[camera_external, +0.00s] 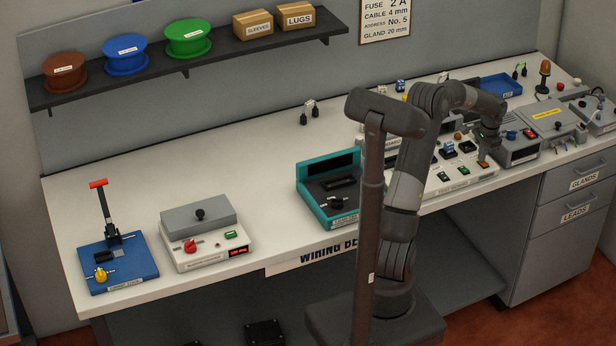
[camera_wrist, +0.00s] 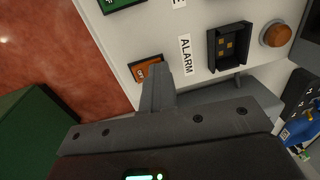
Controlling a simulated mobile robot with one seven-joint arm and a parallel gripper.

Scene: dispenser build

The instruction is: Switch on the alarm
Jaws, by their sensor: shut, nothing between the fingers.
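The ALARM label (camera_wrist: 186,56) is on a pale panel in the wrist view. Beside it is an orange rocker switch (camera_wrist: 147,69) in a dark frame, partly hidden by my fingers. It also shows as a small orange patch on the test panel (camera_external: 483,164) in the external view. My gripper (camera_wrist: 157,72) is shut and empty, with its fingertips at or just above the orange switch; I cannot tell whether they touch. In the external view my gripper (camera_external: 486,155) points down over the panel's right end. The switch's position cannot be read.
A black socket (camera_wrist: 229,47) and a round orange lamp (camera_wrist: 276,35) sit by the label. A green switch (camera_wrist: 118,2) is on the same panel. A grey box with a red knob (camera_external: 520,143) stands right of my gripper.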

